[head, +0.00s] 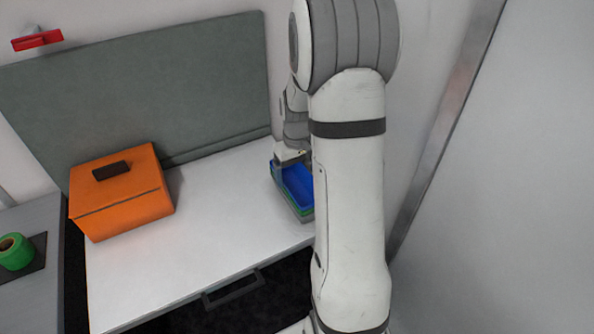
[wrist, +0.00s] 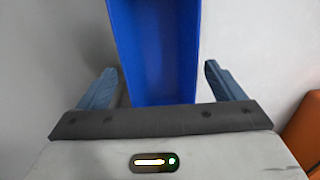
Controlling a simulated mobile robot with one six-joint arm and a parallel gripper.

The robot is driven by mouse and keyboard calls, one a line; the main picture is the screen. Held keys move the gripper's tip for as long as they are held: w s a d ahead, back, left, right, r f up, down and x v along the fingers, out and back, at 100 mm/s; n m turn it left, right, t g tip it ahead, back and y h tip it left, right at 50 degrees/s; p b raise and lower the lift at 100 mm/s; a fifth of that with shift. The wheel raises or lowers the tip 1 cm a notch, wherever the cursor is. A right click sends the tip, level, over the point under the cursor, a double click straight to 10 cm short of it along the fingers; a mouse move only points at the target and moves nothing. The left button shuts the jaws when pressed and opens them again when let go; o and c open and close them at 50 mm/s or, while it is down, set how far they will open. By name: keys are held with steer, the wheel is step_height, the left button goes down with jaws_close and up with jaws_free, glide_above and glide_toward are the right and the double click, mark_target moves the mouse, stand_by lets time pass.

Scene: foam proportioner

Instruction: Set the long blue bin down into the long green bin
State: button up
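The long blue bin (head: 293,183) is at the right of the white worktop, partly hidden by my arm. A green rim of the long green bin (head: 306,213) shows just below it; the blue bin appears to sit in or directly on it. My gripper (head: 291,156) is at the far end of the blue bin. In the wrist view the blue bin (wrist: 155,55) lies between the two fingers of my gripper (wrist: 160,72). The fingers are spread wide, with a small gap on the right side; I see no clear grip on the bin.
A grey layer (head: 304,219) shows under the green bin. An orange box (head: 122,190) with a dark handle stands on the worktop (head: 215,210) at left. A green roll (head: 15,253) lies on a side surface. A grey panel (head: 150,85) stands behind. The worktop's middle is clear.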

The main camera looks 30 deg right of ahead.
steer(key=shift+o, duration=0.9)
steer(key=shift+r, duration=0.2)
step_height(320, 180, up, 12)
steer(key=s+a+r+t, duration=0.1)
steer(key=s+a, duration=0.6)
steer(key=s, duration=0.2)
steer(key=s+a+r+t, duration=0.1)
steer(key=s+a+t, duration=0.1)
steer(key=s+a, duration=0.5)
steer(key=s, duration=0.3)
steer(key=shift+s+r, duration=0.15)
steer(key=shift+r, duration=0.2)
